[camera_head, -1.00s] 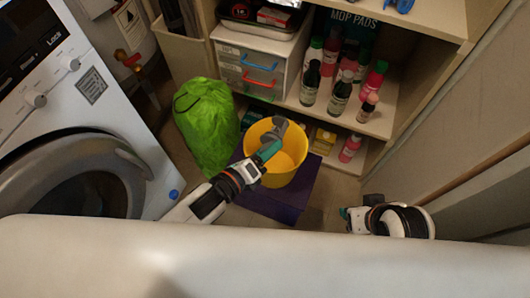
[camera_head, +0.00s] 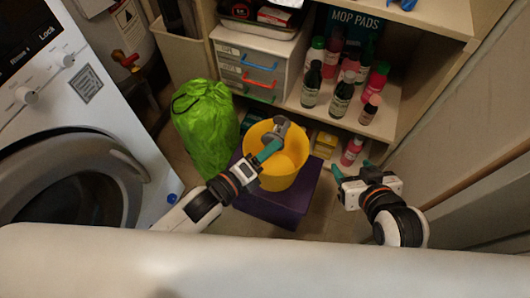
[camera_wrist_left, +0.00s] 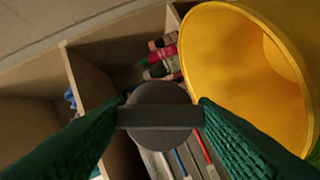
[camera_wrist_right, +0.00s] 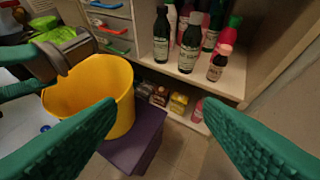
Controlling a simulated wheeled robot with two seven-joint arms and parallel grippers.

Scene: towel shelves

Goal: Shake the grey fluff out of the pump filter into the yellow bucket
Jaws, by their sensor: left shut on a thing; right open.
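The yellow bucket (camera_head: 281,183) stands upright on a purple block. It is also large at the right of the left wrist view (camera_wrist_left: 222,75) and at the left of the right wrist view (camera_wrist_right: 117,98). My left gripper (camera_head: 268,150) is shut on the grey pump filter (camera_head: 282,127), which is over the bucket's mouth in the head view. The filter shows between the green fingers in the left wrist view (camera_wrist_left: 160,105). I cannot make out any grey fluff. My right gripper (camera_head: 352,171) is open and empty, right of the bucket and apart from it.
The purple block (camera_head: 285,209) stands on the floor before a shelf unit (camera_head: 391,125) with several bottles and a drawer box (camera_head: 247,78). A green bag (camera_head: 206,130) stands left of the bucket. A washing machine (camera_head: 120,125) is at the far left, a wall at the right.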

